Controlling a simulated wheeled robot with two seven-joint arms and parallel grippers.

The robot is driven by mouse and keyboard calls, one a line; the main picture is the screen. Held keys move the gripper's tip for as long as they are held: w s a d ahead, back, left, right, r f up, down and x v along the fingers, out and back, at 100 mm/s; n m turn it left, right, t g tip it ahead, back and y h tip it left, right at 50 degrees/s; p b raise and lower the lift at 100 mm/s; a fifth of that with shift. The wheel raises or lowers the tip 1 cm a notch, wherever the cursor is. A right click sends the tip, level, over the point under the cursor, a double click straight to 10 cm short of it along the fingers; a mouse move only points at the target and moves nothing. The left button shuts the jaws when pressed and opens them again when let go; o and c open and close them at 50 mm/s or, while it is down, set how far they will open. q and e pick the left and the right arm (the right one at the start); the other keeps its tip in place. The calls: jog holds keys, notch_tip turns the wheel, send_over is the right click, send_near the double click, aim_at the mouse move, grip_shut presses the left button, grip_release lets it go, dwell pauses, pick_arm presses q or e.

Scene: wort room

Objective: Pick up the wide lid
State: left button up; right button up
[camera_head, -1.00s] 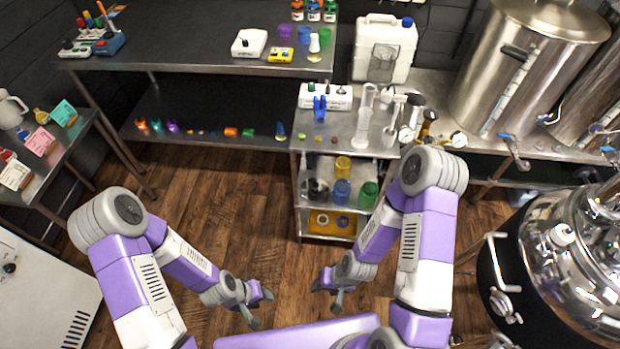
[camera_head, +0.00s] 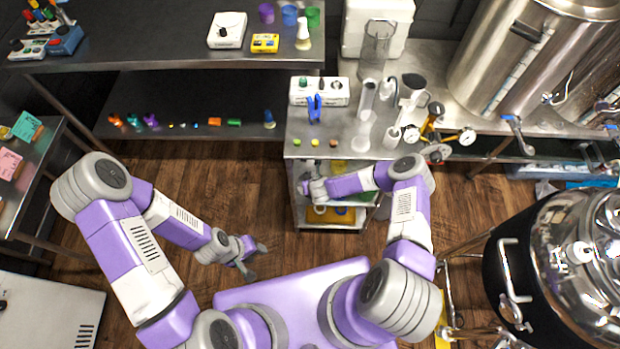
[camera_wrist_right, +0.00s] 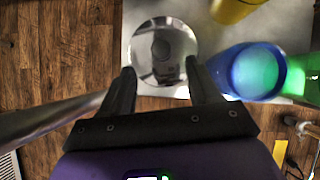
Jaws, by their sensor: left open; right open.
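The wide lid (camera_wrist_right: 162,40) looks like a round, shiny silver disc with a dark round spot near its middle. In the right wrist view it lies on a light grey shelf (camera_wrist_right: 200,22), just beyond and between my right fingertips. My right gripper (camera_wrist_right: 160,74) is open and empty, its two fingers spread at the lid's near side; I cannot tell whether they touch it. In the head view my right arm reaches to the cart's shelf and hides the lid. My left gripper (camera_head: 256,261) is open and empty above the wooden floor.
A blue cup (camera_wrist_right: 232,74) stands close right of the lid, with a green cup (camera_wrist_right: 306,76) beyond and a yellow cup (camera_wrist_right: 236,8) behind. The cart's top (camera_head: 350,150), above the shelf, carries glassware and a blue clip (camera_head: 314,108).

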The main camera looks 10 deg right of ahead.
jog(key=b+x, duration=0.3)
jog(key=x, duration=0.4)
jog(key=shift+f, duration=0.25)
jog(key=shift+d, duration=0.1)
grip_shut()
jog(key=shift+r, duration=0.1)
